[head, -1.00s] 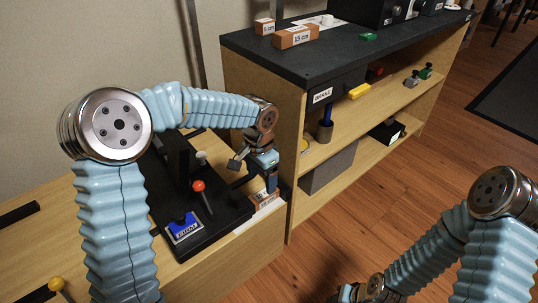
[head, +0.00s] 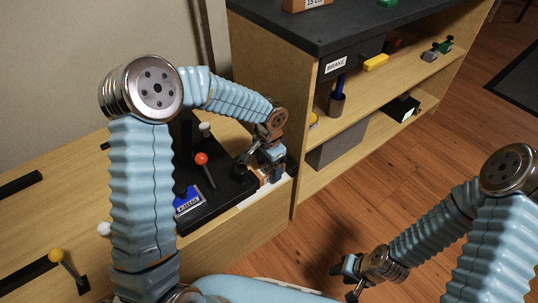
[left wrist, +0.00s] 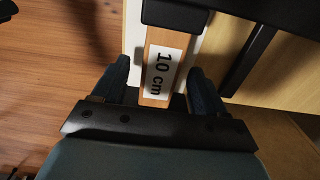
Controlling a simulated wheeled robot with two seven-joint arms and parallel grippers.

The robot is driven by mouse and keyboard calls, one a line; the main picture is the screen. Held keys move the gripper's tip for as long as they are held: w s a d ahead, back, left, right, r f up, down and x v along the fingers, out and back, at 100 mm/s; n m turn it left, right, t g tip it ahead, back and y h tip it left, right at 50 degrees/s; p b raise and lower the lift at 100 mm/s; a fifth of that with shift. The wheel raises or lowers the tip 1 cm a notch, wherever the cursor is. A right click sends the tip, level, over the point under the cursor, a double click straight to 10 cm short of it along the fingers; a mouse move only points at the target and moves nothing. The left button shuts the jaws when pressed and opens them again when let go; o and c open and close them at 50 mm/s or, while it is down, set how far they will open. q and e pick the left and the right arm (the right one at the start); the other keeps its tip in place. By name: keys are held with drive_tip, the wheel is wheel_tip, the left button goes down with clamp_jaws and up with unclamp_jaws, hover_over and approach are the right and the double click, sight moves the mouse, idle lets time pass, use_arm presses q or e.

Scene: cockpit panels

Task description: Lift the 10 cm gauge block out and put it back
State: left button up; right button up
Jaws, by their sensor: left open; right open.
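The 10 cm gauge block (left wrist: 162,68) is a wooden bar with a white label. In the left wrist view it lies between the two fingers of my left gripper (left wrist: 158,82), which is open with a gap visible on each side. In the head view the block (head: 262,175) is mostly hidden by the left gripper (head: 274,168), at the right end of the black fixture on the low bench. A dark part covers the block's far end in the wrist view. My right gripper (head: 350,278) is open and empty above the floor.
The black fixture (head: 222,197) carries a red-knobbed lever (head: 202,160) and a blue-labelled plate (head: 188,201). A shelf unit with a dark top (head: 330,30) stands right behind my left gripper. Open wooden floor (head: 370,205) lies to the right.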

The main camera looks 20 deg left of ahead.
sight(269, 168)
use_arm(q)
drive_tip(key=shift+f, duration=0.7)
drive_tip(key=c, duration=1.2)
drive_tip(key=shift+r+p, duration=2.35)
drive_tip(key=shift+r, duration=1.2)
